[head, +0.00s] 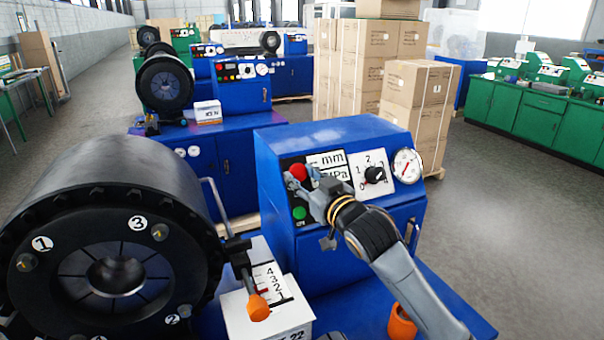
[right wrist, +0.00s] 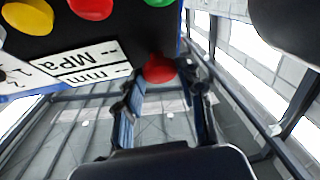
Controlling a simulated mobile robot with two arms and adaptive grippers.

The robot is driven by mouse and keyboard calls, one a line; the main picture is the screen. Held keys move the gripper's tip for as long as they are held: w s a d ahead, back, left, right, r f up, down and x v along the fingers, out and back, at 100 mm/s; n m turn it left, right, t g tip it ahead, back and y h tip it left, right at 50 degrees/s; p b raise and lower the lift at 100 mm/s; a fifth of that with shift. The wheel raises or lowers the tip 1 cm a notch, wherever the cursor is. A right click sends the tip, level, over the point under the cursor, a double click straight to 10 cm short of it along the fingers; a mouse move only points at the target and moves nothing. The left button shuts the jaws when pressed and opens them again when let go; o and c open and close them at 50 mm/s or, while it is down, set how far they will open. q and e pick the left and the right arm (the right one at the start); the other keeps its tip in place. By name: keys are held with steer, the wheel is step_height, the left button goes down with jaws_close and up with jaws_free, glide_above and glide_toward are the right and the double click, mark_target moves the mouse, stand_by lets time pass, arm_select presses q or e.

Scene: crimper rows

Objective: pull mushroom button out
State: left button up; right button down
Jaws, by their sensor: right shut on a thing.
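The red mushroom button (head: 297,172) is at the upper left of the front panel on the blue control box (head: 335,140). In the right wrist view, the red mushroom button (right wrist: 160,68) is a round red cap between the two dark fingers. My right gripper (head: 304,184) comes in from the lower right and is shut on the button, a finger on each side (right wrist: 166,92). It hides part of the panel. My left gripper is not in view.
The panel has a green button (head: 299,213), displays (head: 330,160), a selector knob (head: 375,174) and a gauge (head: 406,166). The right wrist view shows red (right wrist: 90,8) and yellow (right wrist: 28,15) buttons nearby. A big black crimper head (head: 110,190) and an orange-tipped lever (head: 258,306) stand left.

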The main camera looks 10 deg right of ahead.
steer(key=shift+s+r, duration=0.1)
steer(key=c, duration=0.8)
jaws_free()
steer(key=shift+s, duration=0.1)
steer(key=shift+s+d, duration=0.1)
steer(key=v, duration=1.2)
